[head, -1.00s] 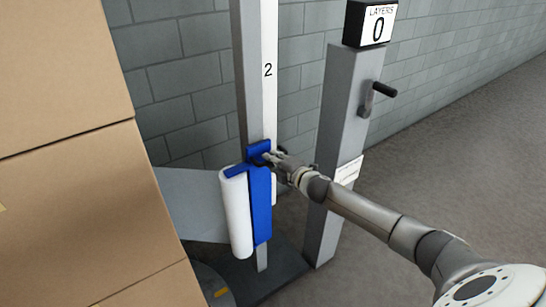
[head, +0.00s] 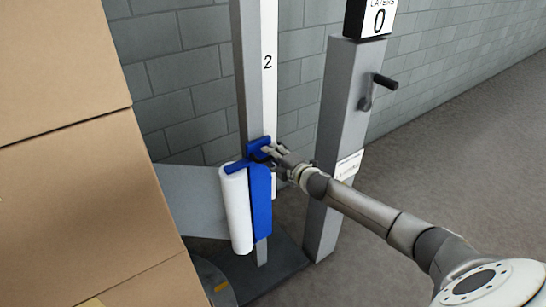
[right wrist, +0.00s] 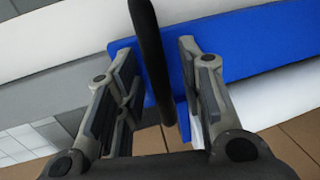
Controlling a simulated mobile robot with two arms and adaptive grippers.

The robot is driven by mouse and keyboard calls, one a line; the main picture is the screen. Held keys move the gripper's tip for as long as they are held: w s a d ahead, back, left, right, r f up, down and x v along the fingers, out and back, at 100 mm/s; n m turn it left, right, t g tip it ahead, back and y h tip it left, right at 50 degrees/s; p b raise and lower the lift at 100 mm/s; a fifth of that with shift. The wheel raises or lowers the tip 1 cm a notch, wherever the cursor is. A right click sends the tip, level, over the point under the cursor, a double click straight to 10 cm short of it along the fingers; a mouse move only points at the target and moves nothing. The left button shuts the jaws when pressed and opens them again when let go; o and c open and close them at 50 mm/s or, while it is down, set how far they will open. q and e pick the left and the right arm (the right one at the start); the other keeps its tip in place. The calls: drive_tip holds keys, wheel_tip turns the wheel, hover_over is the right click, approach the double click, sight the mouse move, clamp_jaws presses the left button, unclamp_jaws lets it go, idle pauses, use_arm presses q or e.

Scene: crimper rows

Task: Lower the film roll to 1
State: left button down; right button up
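The white film roll (head: 236,212) hangs upright on a blue carriage (head: 260,200) on a grey mast (head: 247,70). A white scale strip (head: 269,100) on the mast shows a "2", well above the carriage. No "1" is visible. Film runs from the roll to the left. My right gripper (head: 270,153) is at the carriage's upper part. In the right wrist view its fingers (right wrist: 158,85) stand apart on either side of a black bar (right wrist: 152,60) in front of the blue carriage, with gaps on both sides. My left gripper is not in view.
Stacked cardboard boxes (head: 80,190) fill the left side. A grey post (head: 338,150) with a black crank (head: 383,84) and a "LAYERS 0" display (head: 379,20) stands right of the mast, close to my right arm. The floor on the right is clear.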

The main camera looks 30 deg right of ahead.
drive_tip(key=a+v, duration=0.1)
drive_tip(key=v, duration=1.1)
drive_tip(key=shift+d, duration=0.4)
